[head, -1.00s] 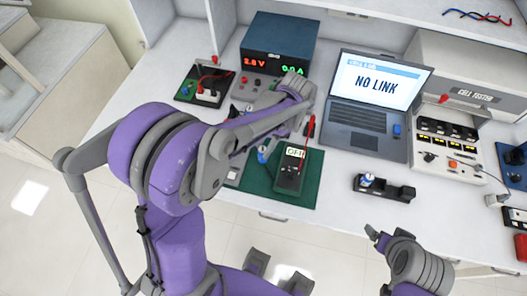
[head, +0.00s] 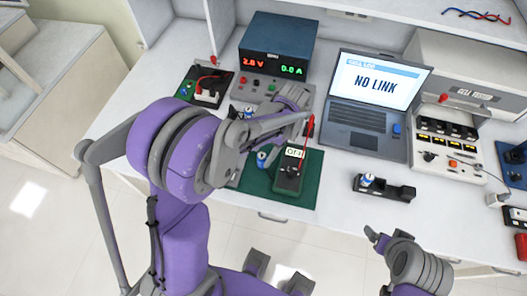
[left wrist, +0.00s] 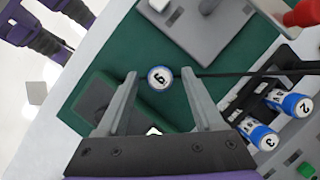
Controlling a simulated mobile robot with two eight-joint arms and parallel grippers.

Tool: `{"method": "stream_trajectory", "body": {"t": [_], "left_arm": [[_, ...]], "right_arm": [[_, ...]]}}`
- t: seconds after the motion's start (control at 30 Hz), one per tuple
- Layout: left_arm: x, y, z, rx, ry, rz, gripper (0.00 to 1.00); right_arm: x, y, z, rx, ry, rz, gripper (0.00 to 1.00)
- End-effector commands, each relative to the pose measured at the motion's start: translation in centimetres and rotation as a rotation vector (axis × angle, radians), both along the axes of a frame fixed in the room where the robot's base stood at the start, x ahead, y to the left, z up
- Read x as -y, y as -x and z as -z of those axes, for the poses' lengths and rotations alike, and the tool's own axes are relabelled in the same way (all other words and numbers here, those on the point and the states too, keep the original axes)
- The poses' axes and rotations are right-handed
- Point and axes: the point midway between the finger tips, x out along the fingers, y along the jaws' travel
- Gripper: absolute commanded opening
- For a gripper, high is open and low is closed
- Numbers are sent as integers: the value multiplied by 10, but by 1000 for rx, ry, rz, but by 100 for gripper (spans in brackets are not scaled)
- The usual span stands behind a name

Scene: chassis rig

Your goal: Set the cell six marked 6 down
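The cell marked 6 (left wrist: 160,80) is a small white-and-blue cylinder standing on the green mat (left wrist: 118,52), its numbered top facing the left wrist camera. It also shows in the head view (head: 262,159), beside the meter. My left gripper (left wrist: 158,74) is open, a finger on either side of the cell, with a gap visible on both sides. In the head view my left arm largely hides that gripper. My right gripper (head: 379,240) is at the lower right, in front of the bench; its opening is unclear.
Cells 3 (left wrist: 262,138) and another (left wrist: 291,103) sit in a holder to the right. A laptop (head: 362,117) and a dark holder with one cell (head: 398,193) stand farther right.

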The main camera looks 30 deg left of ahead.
Motion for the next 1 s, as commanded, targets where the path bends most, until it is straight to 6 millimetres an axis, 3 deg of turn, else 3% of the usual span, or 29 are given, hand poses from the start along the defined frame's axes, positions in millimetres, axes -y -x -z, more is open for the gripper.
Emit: {"method": "stream_trajectory", "body": {"t": [0.27, 0.7, 1.0], "left_arm": [[1, -2, -10, 0, 0, 0, 69], [19, -31, -91, 0, 0, 1, 69], [24, -35, -116, 24, 2, -11, 69]], "right_arm": [[0, -1, -5, 2, 0, 0, 89], [0, -3, -12, 6, 0, 0, 89], [0, -4, -13, 7, 0, 0, 89]]}}
